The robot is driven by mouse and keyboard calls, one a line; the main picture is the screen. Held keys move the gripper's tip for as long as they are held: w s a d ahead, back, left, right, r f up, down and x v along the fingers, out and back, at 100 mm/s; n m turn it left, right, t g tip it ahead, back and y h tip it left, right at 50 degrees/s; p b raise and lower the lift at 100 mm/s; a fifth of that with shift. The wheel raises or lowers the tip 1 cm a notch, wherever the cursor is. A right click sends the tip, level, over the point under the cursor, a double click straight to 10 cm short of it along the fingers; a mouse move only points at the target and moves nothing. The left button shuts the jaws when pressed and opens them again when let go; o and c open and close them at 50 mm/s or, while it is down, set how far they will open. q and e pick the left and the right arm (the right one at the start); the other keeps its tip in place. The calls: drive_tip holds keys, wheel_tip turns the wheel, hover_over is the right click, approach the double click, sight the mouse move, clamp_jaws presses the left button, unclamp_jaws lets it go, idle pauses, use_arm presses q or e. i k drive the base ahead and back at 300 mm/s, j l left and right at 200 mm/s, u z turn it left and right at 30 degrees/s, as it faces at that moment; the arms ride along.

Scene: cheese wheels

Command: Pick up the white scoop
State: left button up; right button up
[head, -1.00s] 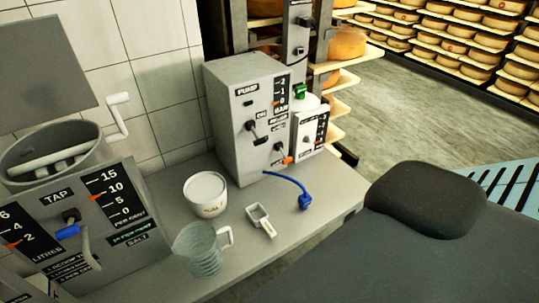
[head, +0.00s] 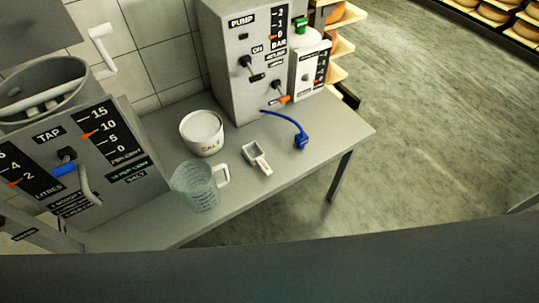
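The white scoop (head: 257,158) lies on the grey table (head: 228,190). It has a square bowl at the back and a short handle pointing toward the front right. It sits between the salt tub and the blue-ended hose, and nothing covers it. Neither of my grippers shows in the head view.
A white salt tub (head: 202,134) and a clear jug (head: 197,187) with a white handle stand left of the scoop. A blue hose (head: 301,141) lies to the right, below the pump box (head: 243,60). The tap box (head: 95,160) stands at left. The table's front edge is clear near the scoop.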

sight(254, 154)
drive_tip(key=i+l, duration=0.1)
drive_tip(key=l, duration=0.2)
drive_tip(key=i+l+z, duration=0.1)
drive_tip(key=l, duration=0.25)
drive_tip(key=i+l, duration=0.15)
drive_tip(key=l, duration=0.15)
drive_tip(key=i, duration=0.45)
